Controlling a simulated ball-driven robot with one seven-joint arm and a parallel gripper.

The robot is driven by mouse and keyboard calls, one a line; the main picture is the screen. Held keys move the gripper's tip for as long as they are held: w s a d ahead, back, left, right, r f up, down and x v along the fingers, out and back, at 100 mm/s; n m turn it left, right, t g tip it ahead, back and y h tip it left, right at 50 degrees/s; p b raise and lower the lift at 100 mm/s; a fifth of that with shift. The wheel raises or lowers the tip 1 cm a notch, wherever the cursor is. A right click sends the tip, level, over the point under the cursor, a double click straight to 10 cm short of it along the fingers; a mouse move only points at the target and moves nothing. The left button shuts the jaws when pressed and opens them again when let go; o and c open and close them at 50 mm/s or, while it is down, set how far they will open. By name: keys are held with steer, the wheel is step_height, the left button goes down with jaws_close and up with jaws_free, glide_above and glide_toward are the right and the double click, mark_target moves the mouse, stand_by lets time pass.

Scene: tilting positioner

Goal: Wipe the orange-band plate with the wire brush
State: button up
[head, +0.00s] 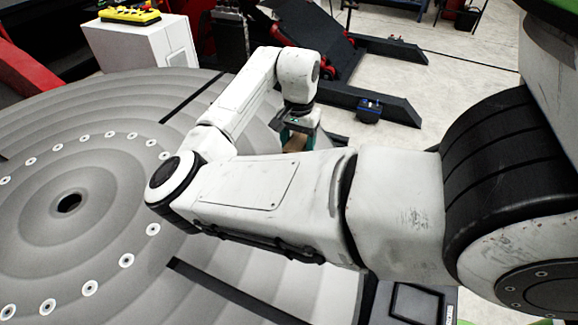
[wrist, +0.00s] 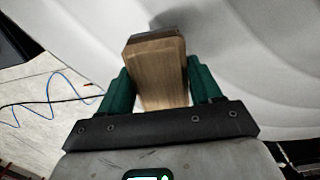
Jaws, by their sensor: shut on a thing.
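My gripper (wrist: 157,82) shows in the wrist view with its two green fingers shut on a wooden block, the wire brush's wooden part (wrist: 155,62). A dark grey edge shows just past the far end of the wood; I cannot tell if it is bristles. In the head view my gripper (head: 297,138) is small and partly hidden behind my own arm, with a bit of the brown brush (head: 295,144) between its fingers. The orange-band plate is not seen in either view.
A large round grey table (head: 60,235) with bolt rings and a central hole fills the left of the head view. A white box (head: 140,45) with a yellow button panel (head: 130,15) stands behind it. A black frame (head: 385,100) lies on the floor. Blue cable (wrist: 45,100) lies on the floor.

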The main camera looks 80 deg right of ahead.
steer(key=shift+r+p, duration=1.7)
steer(key=shift+r, duration=0.55)
